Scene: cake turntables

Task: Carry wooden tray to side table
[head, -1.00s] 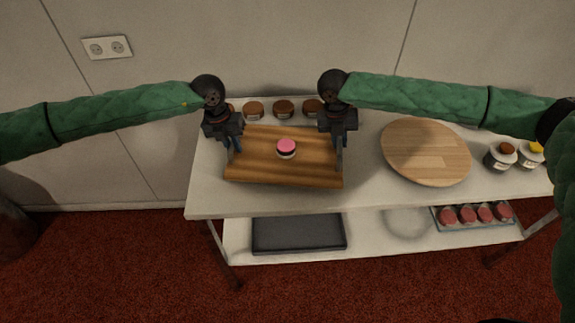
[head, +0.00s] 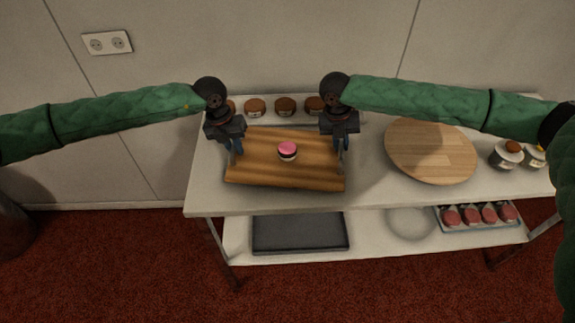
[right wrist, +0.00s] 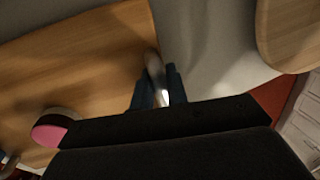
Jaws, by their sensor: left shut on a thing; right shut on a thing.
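The wooden tray (head: 270,175) is at the left part of the white table in the head view, with a small pink-topped cup (head: 287,150) on it. My left gripper (head: 235,152) is shut on the tray's left side. My right gripper (head: 341,153) is shut on the tray's right side. In the right wrist view the tray (right wrist: 80,70) fills the left, and the right gripper's fingers (right wrist: 154,88) are at a metal handle on its edge. The pink top (right wrist: 48,135) shows at lower left. I cannot tell whether the tray touches the table.
The white table (head: 370,195) also bears a round wooden turntable (head: 430,150) to the right, several brown-lidded jars (head: 285,106) behind the tray, and jars (head: 507,155) at far right. The lower shelf holds a dark tray (head: 300,233) and a rack of red-topped jars (head: 480,215).

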